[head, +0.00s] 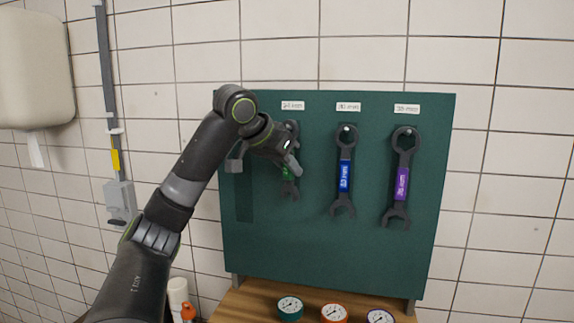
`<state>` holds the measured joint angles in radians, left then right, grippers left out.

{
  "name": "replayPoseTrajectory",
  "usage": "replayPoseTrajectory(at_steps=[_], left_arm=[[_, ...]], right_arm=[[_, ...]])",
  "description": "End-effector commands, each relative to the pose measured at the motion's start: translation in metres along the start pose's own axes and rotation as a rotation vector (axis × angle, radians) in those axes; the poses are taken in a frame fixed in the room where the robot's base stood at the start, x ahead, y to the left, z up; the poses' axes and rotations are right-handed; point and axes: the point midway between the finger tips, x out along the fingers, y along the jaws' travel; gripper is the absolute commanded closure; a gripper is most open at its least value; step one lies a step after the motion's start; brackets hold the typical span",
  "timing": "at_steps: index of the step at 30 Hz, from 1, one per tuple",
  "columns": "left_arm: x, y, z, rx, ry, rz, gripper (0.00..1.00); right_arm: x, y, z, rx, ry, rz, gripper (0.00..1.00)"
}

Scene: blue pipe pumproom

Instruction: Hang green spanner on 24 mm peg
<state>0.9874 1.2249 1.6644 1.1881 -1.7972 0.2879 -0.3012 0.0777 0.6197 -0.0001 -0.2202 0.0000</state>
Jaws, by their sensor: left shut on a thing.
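The green spanner (289,188) hangs upright against the dark green board, below the left label, which appears to read 24 mm (292,105). Its ring end shows above my left gripper (292,166) and its open jaw shows below. My left gripper is shut on the spanner's green middle and hides part of it. The 24 mm peg cannot be made out, so I cannot tell whether the ring is around it. My right gripper is not in view.
A blue spanner (344,176) and a purple spanner (402,184) hang to the right on the board (300,245). Several gauges, including a teal one (290,308), sit on the wooden bench (245,303) below. A grey conduit box (119,200) is on the tiled wall at left.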

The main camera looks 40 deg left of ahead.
Motion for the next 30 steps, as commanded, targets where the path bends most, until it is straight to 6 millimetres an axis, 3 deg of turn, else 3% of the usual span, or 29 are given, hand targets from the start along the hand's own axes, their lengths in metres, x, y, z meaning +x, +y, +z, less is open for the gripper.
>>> replayPoseTrajectory(at_steps=[3,4,10,30], left_arm=[[0.0022,-0.0007,0.0013,-0.003,-0.005,0.000,1.00],[0.0022,-0.0007,0.0013,-0.003,-0.005,0.000,0.77],[0.0022,-0.0014,0.0012,-0.005,-0.004,-0.002,0.53],[-0.0017,-0.0041,-0.0015,-0.006,0.002,-0.008,0.53]], right_arm=[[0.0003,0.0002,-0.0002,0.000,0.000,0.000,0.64],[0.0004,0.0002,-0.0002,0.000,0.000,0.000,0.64],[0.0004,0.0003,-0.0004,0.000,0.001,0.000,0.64],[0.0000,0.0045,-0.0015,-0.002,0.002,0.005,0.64]])
